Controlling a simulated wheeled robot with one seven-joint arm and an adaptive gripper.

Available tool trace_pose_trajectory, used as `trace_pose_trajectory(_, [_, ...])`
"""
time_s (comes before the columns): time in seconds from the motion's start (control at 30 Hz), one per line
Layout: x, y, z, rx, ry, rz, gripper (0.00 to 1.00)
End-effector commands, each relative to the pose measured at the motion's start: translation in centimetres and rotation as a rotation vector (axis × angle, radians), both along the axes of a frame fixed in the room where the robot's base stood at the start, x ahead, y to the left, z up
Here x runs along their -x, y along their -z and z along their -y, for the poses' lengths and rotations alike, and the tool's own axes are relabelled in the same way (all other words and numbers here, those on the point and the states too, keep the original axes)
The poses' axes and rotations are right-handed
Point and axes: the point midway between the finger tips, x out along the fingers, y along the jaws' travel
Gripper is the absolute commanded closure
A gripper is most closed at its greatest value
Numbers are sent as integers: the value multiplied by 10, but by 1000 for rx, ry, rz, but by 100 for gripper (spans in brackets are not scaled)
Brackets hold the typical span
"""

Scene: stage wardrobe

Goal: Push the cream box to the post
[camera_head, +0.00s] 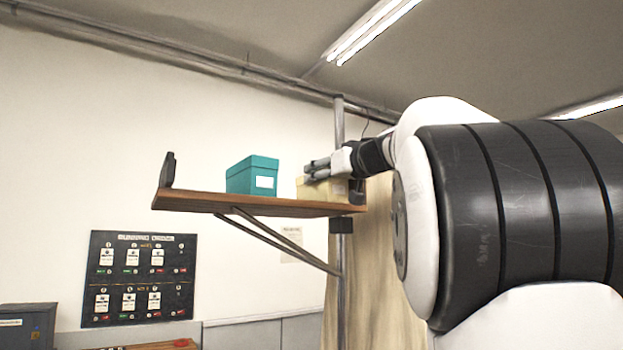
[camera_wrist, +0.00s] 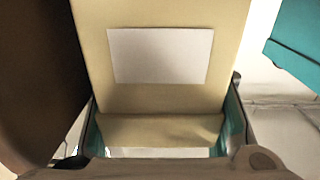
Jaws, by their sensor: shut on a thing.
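The cream box (camera_head: 309,191) sits at the right part of a wooden shelf, partly hidden by my gripper (camera_head: 317,170). In the wrist view the cream box (camera_wrist: 228,25), with a blank white label, fills the space between my gripper's fingers (camera_wrist: 160,125). My gripper is shut on the box. A grey metal post (camera_head: 339,125) rises at the shelf's right end, close to the box; the exact gap is hidden behind my gripper.
The wooden shelf (camera_head: 240,206) also bears a teal box (camera_head: 252,176), left of the cream box with a gap between them. A dark upright (camera_head: 167,170) stands at the shelf's left end and another (camera_head: 357,191) at its right. A beige curtain (camera_head: 385,260) hangs below.

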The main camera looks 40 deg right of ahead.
Motion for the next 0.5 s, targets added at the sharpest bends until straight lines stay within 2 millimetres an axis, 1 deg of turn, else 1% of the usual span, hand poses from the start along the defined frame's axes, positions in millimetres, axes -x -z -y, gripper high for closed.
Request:
trace_pose_trajectory(0.03, [2, 0, 5, 2, 15, 0, 83])
trace_pose_trajectory(0.27, [3, 0, 8, 2, 22, 1, 83])
trace_pose_trajectory(0.3, [4, 0, 9, 2, 23, 1, 48])
trace_pose_trajectory(0.4, [4, 0, 9, 2, 25, 1, 27])
trace_pose_trajectory(0.5, [5, 0, 10, 2, 27, 1, 27])
